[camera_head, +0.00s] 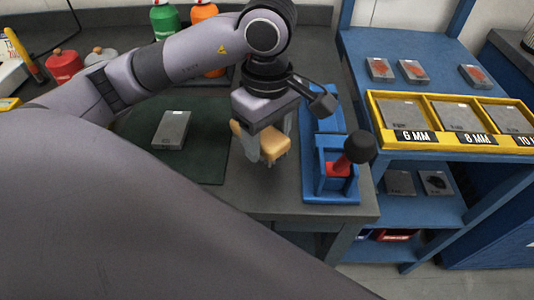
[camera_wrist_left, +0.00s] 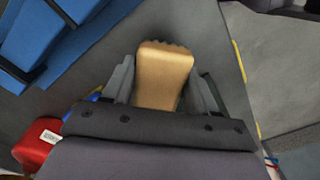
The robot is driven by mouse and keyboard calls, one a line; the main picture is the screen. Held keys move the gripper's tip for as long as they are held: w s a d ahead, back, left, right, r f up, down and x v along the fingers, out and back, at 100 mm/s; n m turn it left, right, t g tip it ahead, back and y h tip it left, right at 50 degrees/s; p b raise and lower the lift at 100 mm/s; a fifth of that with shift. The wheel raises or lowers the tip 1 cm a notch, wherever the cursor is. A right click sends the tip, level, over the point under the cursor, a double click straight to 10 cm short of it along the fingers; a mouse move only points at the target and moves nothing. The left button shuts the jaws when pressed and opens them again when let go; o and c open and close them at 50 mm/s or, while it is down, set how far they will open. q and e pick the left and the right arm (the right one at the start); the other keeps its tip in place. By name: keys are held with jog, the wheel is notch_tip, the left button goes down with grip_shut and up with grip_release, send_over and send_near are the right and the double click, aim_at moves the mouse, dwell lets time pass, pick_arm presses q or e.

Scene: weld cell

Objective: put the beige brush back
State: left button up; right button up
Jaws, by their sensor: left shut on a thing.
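The beige brush (camera_head: 273,146) is in my left gripper (camera_head: 266,148), above the grey bench and left of the blue holder. In the left wrist view the brush (camera_wrist_left: 163,75) sits between the two fingers of the gripper (camera_wrist_left: 165,85), which is shut on it. The blue holder (camera_head: 323,190) stands at the bench's right end and has a red-handled tool with a black round top (camera_head: 358,148) in it. Part of the blue holder also shows at the upper left of the left wrist view (camera_wrist_left: 45,40). My right gripper is not in view.
A grey block (camera_head: 172,130) lies on the dark green mat (camera_head: 207,155). Green (camera_head: 165,20) and orange (camera_head: 204,15) bottles stand behind my arm. To the right, a blue rack (camera_head: 440,48) carries a yellow tray (camera_head: 421,134) of grey plates. A gap separates bench and rack.

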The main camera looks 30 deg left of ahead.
pick_arm(q)
jog(key=shift+f, duration=2.2)
jog(key=shift+f, duration=0.1)
jog(key=o, duration=0.6)
jog(key=shift+f+b, duration=0.1)
jog(key=shift+b, duration=0.25)
jog(key=o, duration=0.4)
